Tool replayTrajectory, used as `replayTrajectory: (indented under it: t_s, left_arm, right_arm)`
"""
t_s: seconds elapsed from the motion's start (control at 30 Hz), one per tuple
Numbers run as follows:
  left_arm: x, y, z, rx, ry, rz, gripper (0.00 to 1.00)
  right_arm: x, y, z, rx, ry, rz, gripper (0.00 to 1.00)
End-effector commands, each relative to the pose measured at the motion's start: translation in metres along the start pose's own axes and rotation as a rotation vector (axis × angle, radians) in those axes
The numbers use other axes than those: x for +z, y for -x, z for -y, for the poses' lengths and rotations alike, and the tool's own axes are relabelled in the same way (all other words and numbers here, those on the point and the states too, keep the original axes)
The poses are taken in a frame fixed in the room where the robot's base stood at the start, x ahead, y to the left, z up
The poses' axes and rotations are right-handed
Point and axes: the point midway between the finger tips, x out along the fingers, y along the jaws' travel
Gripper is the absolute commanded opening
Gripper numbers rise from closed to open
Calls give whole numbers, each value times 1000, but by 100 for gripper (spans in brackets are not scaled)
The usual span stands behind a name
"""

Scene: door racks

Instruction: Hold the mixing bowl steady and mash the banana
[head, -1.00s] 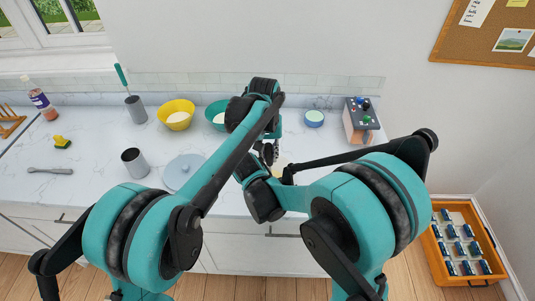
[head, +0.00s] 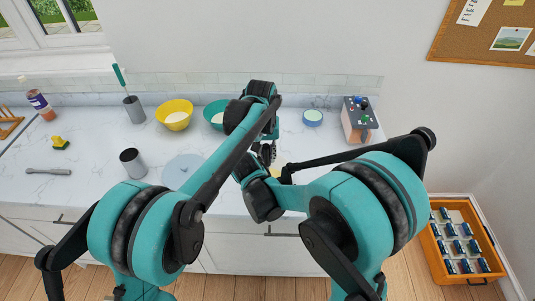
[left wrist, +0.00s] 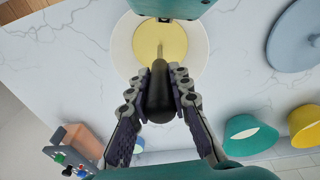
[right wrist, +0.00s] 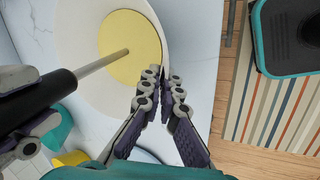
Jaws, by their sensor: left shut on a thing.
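The white mixing bowl (left wrist: 122,45) stands on the counter with smooth yellow banana mash (left wrist: 172,36) inside. In the head view it is mostly hidden by my arms. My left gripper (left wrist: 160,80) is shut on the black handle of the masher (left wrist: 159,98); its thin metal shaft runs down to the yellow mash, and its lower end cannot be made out. The left gripper shows in the head view (head: 266,152) above the bowl area. My right gripper (right wrist: 162,82) is at the bowl's rim, one finger on each side, closed on it.
Teal (head: 214,115) and yellow bowls (head: 174,116), a round blue-grey lid (head: 180,168), a grey cup (head: 133,162) and a small blue dish (head: 312,117) stand on the counter. A control box (head: 358,118) is at the right. A orange crate (head: 458,240) sits on the floor.

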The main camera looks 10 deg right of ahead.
Motion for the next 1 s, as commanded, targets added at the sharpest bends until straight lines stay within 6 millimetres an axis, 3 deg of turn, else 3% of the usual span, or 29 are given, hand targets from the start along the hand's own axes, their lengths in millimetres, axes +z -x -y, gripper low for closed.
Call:
replayTrajectory:
  t_s: [1.0]
  left_arm:
    - [0,59,0,0,0,0,0]
  right_arm:
    - [0,0,0,1,0,1,0]
